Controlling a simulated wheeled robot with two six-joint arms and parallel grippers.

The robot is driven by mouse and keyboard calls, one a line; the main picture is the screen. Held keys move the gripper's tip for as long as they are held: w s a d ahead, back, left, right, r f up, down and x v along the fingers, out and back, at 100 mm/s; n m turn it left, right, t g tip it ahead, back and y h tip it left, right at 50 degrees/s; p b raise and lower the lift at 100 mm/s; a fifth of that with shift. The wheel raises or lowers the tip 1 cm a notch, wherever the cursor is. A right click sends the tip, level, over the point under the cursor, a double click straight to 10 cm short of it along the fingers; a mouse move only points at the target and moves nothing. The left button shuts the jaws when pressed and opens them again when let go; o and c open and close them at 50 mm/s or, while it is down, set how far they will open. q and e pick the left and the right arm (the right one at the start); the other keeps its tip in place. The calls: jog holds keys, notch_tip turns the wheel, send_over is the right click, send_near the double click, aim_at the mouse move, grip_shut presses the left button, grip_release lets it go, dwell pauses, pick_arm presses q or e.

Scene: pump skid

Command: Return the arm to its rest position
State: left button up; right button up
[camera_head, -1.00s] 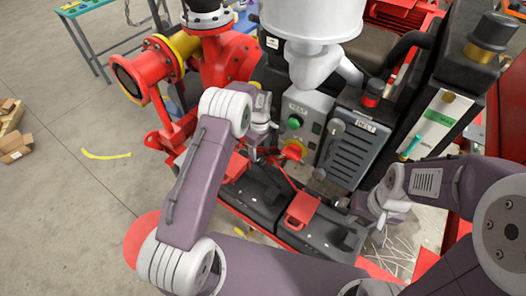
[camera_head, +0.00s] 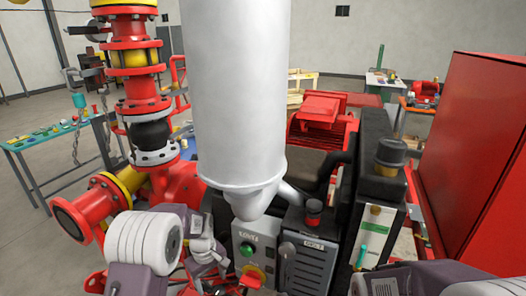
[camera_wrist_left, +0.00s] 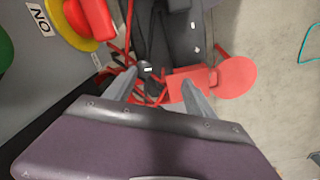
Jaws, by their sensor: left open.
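My left arm comes in from the lower left in the head view, with its gripper (camera_head: 207,262) beside the left edge of the grey control box (camera_head: 243,266). In the left wrist view the two fingers of the left gripper (camera_wrist_left: 160,84) stand apart with nothing between them. The control box face shows at upper left there, with a red knob on a yellow ring (camera_wrist_left: 90,18) and a label reading ON. My right arm's links show at the lower right of the head view; its gripper is out of view.
A large white cylinder (camera_head: 236,90) stands upright close above the control box. Red pipework with flanges (camera_head: 138,90) is on the left. A grey louvred box (camera_head: 305,262) is right of the control box. A big red cabinet (camera_head: 490,150) stands at right. Open floor lies beyond the skid.

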pick_arm(q)
jog(key=s+r+m, duration=0.2)
jog(key=s+m, duration=0.2)
jog(key=s, duration=0.5)
jog(key=s+r+m, duration=0.3)
jog(key=s+m, duration=0.1)
jog(key=s, duration=0.5)
jog(key=shift+s+a+t, duration=0.15)
jog(key=shift+s+t, duration=0.2)
jog(key=shift+t, duration=0.05)
jog(key=shift+s+r, duration=0.1)
